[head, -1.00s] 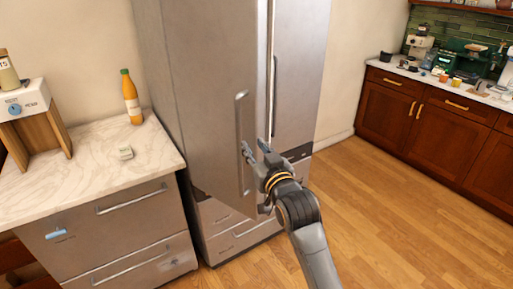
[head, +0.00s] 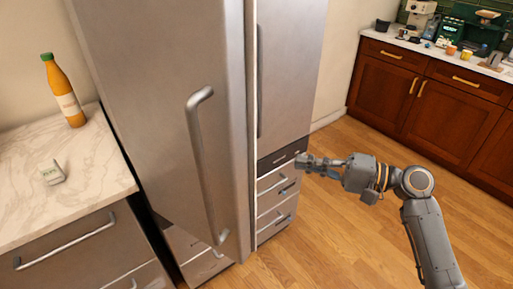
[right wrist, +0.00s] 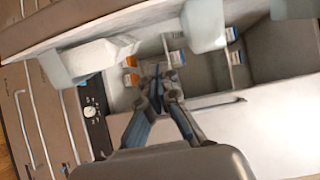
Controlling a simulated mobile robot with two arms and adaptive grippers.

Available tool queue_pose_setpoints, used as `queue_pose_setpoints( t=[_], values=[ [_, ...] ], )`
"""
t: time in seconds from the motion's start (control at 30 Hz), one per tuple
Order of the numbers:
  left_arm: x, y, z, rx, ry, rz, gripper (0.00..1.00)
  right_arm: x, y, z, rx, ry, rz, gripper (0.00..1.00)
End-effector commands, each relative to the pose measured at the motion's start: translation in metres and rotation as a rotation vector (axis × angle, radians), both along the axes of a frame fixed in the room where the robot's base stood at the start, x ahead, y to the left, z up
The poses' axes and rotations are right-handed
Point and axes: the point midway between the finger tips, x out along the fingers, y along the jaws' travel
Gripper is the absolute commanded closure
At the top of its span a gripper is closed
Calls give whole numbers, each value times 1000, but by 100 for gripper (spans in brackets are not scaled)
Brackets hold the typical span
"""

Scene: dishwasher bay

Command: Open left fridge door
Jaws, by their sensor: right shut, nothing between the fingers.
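The left fridge door (head: 160,90) is a tall grey metal panel in the middle left of the head view. It stands out in front of the right door (head: 288,80), so it looks ajar. Its long vertical handle (head: 202,155) is free. My right gripper (head: 305,163) is shut and empty, to the right of the left door's free edge and apart from the handle. In the right wrist view its fingers (right wrist: 158,88) are in front of pale shelves and bins (right wrist: 105,55) that look like the fridge interior. The left gripper is not in view.
A marble counter (head: 100,165) with an orange bottle (head: 64,92) and a small pale device (head: 52,172) is at left. Fridge drawers (head: 277,200) are below the right door. Brown cabinets (head: 430,100) stand at the back right. The wooden floor (head: 340,230) is clear.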

Motion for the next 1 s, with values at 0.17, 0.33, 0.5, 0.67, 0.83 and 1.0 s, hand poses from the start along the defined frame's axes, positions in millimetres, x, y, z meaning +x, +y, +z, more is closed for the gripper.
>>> queue_pose_setpoints(
  t=[0.17, 0.33, 0.5, 0.67, 0.83, 1.0],
  values=[
    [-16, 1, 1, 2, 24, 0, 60, -4, 3, 6, 32, 20, 27, 100],
    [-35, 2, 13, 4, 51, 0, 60, 4, 29, 10, 33, 19, 27, 100],
    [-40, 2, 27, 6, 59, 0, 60, 16, 65, 10, 33, 19, 26, 100],
    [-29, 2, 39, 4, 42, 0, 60, 26, 96, 9, 31, 18, 26, 100],
    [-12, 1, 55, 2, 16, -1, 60, 2, 107, 8, 30, 20, 24, 100],
    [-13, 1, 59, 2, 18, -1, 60, -7, 112, 6, 28, 18, 22, 100]
  ],
)
